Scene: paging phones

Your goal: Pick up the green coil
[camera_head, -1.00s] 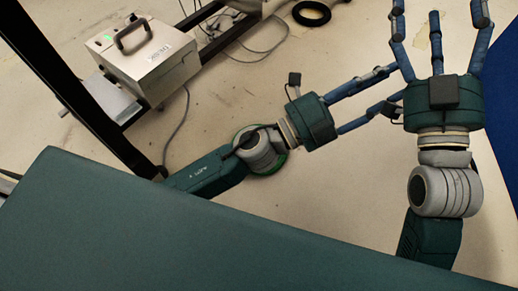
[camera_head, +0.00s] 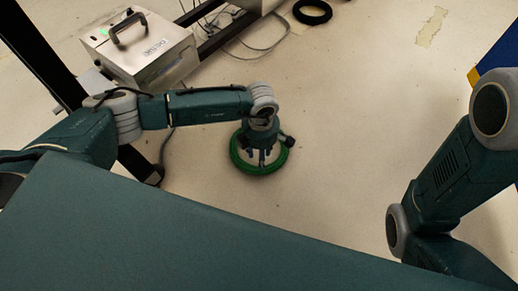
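The green coil (camera_head: 244,167) is a ring that appears to lie flat on the floor, in the middle of the head view. My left arm reaches over from the left, and its gripper (camera_head: 262,158) points down over the coil. The fingers show inside the ring's outline, and the gripper body covers the coil's far side. I cannot tell whether the fingers touch the coil or how wide they are spread. My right arm is at the right edge, and its gripper is out of view.
A silver box with a handle (camera_head: 150,52) stands at the upper left beside a black frame (camera_head: 40,50). A black ring (camera_head: 312,13) lies on the floor at the top, near loose cables (camera_head: 265,42). The floor (camera_head: 370,100) right of the coil is clear.

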